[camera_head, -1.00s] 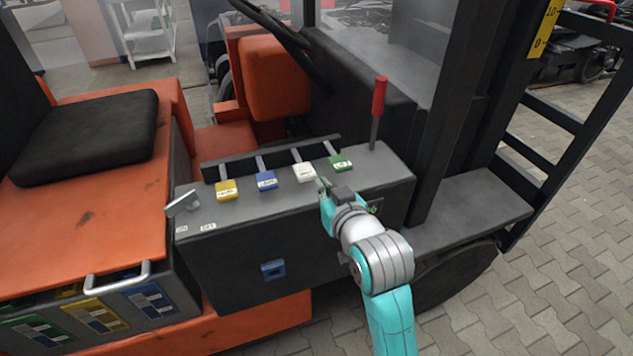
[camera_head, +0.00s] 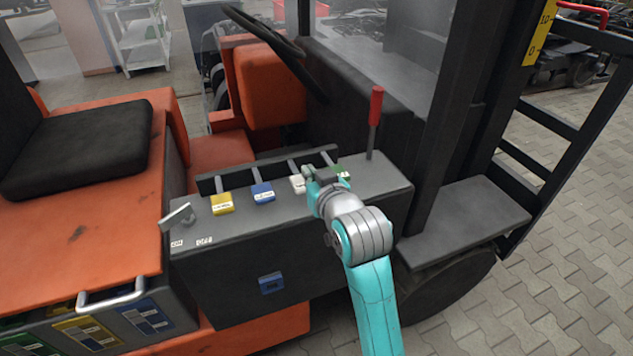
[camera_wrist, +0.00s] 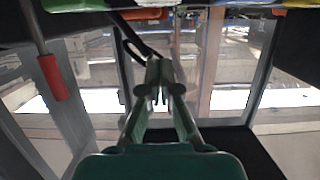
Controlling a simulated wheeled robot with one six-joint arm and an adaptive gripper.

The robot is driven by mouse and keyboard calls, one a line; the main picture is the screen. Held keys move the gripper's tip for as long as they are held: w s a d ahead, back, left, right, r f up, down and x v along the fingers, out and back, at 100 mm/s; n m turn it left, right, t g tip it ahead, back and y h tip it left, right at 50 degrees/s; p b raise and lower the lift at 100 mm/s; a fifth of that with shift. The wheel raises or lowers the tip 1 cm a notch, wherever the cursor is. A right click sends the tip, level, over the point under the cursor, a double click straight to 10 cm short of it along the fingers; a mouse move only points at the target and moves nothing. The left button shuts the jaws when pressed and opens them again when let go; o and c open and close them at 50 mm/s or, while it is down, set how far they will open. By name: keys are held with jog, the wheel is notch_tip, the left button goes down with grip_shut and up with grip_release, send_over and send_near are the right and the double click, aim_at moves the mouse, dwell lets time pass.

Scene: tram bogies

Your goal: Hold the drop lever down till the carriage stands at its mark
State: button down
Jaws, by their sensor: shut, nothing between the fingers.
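A row of levers with coloured tabs crosses the grey console: yellow (camera_head: 222,204), blue (camera_head: 263,192), white (camera_head: 298,184) and green (camera_head: 341,173). Their labels are too small to read, so I cannot tell which is the drop lever. My gripper (camera_head: 309,176) is shut and empty, at the white tab and partly in front of the green one. I cannot tell whether it touches either. A yellow scale (camera_head: 540,35) marked 10 and 0 is on the mast.
A red-handled lever (camera_head: 375,108) stands upright right of the tabs; it shows in the wrist view too (camera_wrist: 52,77). A bent grey handle (camera_head: 178,216) sits at the console's left end. The steering wheel (camera_head: 262,30) and dark mast post (camera_head: 452,120) rise behind.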

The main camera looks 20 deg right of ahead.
aim_at(302, 183)
jog(key=x, duration=0.3)
jog(key=shift+w, duration=0.25)
notch_tip(302, 183, down, 3)
jog(key=shift+w+f, duration=0.1)
jog(key=shift+w, duration=0.05)
jog(key=shift+f, duration=0.55)
